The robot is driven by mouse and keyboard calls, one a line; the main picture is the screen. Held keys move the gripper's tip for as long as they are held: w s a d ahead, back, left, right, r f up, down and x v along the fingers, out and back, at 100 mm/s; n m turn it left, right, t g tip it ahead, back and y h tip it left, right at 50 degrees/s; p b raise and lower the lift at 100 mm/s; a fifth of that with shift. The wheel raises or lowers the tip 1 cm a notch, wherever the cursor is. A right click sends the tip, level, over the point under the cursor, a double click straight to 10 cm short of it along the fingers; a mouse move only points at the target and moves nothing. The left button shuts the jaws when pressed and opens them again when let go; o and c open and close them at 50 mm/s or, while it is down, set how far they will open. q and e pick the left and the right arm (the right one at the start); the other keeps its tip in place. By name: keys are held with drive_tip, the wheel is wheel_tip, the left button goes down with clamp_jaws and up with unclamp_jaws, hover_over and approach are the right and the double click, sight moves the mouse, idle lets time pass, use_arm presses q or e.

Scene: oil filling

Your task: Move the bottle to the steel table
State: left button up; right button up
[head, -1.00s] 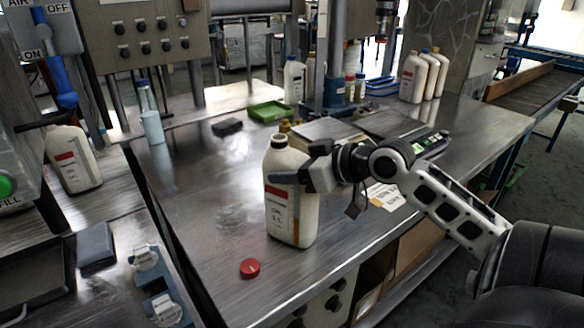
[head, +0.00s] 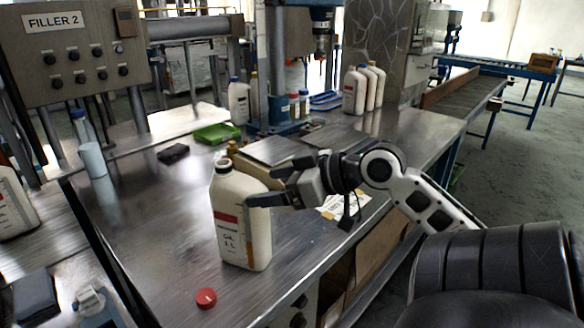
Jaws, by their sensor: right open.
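The white bottle (head: 235,232) with a red and white label stands upright on the steel table (head: 150,250), near its front edge. It has no cap on its dark-rimmed mouth. My right gripper (head: 261,187) is open at the bottle's right side, at the height of its upper body. One finger overlaps the bottle's right edge in the picture; I cannot tell whether it touches. A red cap (head: 206,298) lies on the table in front of the bottle. My left gripper is not in view.
A green tray (head: 217,133) and a dark block (head: 173,153) lie farther back. Several white bottles (head: 354,92) stand at the back right. A box (head: 262,165) is behind the bottle. The table left of the bottle is clear.

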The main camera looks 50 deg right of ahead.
drive_tip(key=shift+v, duration=2.2)
